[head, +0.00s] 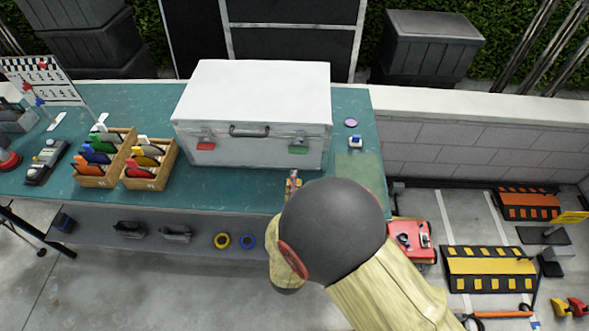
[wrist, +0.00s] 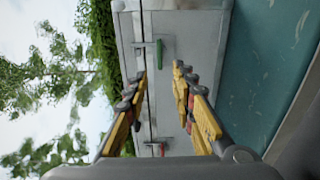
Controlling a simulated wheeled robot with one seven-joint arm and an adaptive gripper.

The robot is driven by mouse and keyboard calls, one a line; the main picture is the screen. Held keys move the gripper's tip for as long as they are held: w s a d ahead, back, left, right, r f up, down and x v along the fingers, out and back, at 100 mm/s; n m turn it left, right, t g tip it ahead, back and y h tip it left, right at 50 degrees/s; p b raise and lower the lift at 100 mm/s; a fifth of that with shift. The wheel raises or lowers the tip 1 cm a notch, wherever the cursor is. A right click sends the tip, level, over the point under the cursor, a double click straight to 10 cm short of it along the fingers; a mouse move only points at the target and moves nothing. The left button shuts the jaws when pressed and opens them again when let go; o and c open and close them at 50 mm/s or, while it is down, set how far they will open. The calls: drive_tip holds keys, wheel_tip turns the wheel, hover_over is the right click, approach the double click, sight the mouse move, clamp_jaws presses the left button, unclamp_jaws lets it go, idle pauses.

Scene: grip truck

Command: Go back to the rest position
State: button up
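My gripper (wrist: 163,80) shows in the wrist view with its two yellow-and-grey fingers apart and nothing between them. It faces the front of a large silver case (wrist: 188,28), which appears turned sideways there. The case's green latch (wrist: 159,54) lies beyond the fingertips, and part of a red latch (wrist: 156,147) shows lower down. In the head view, the tip of my gripper (head: 293,182) shows just in front of the case (head: 255,92), near the green latch (head: 299,150). My arm hides most of the gripper there. I cannot tell the exact gap to the case.
The case stands shut on a green workbench (head: 225,185). Two wooden boxes (head: 150,184) of coloured items stand to its left. A small blue-and-white object (head: 355,142) sits at right. A red toolbox (head: 408,236) and a yellow-black ramp (head: 490,268) lie beyond my arm.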

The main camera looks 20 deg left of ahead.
drive_tip(key=shift+v, duration=0.95)
drive_tip(key=w+d+r+m+g, duration=0.2)
drive_tip(key=w+r+m+g, duration=0.1)
drive_tip(key=w+r+m, duration=0.3)
drive_tip(key=d+r+m+g, duration=0.3)
drive_tip(key=d+r+m, duration=0.2)
drive_tip(key=d+r, duration=0.35)
drive_tip(key=s+d+r+m+g+h, duration=0.2)
drive_tip(key=s+d+m, duration=0.3)
drive_tip(key=s+d, duration=0.6)
drive_tip(key=s+d+r+m+g+h, duration=0.2)
drive_tip(key=s+d+r+m+g, duration=0.1)
drive_tip(key=s+d, duration=0.8)
drive_tip(key=shift+s+d+r+m+g, duration=0.4)
drive_tip(key=shift+d+r+m, duration=0.1)
drive_tip(key=shift+d+m, duration=0.35)
